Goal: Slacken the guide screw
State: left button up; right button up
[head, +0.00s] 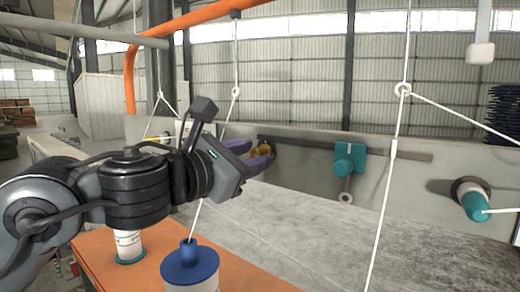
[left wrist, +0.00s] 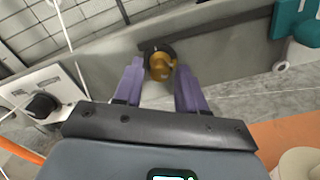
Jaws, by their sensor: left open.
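A brass-coloured round knob with a dark collar (left wrist: 160,66), probably the guide screw, sits on the grey beam's face. It also shows in the head view (head: 264,150), partly hidden by a finger. My left gripper (head: 256,156) reaches in from the left with its purple fingers apart. In the left wrist view the left gripper's fingertips (left wrist: 158,76) lie on either side of the knob; I cannot tell whether they touch it. A teal guide block with a ring below it (head: 349,160) hangs on the beam's dark rail, right of the knob. My right gripper is not visible.
White cords (head: 386,190) run down past the beam, one through a ring. A teal-tipped peg (head: 475,203) sticks out at the right. A blue-capped spool (head: 190,266) stands on the orange table (head: 248,272) below my left arm. The grey surface before the beam is clear.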

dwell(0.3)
pick_arm(q)
jog(key=shift+s, duration=0.1)
jog(key=shift+b+v, duration=0.5)
jog(key=shift+v, duration=0.65)
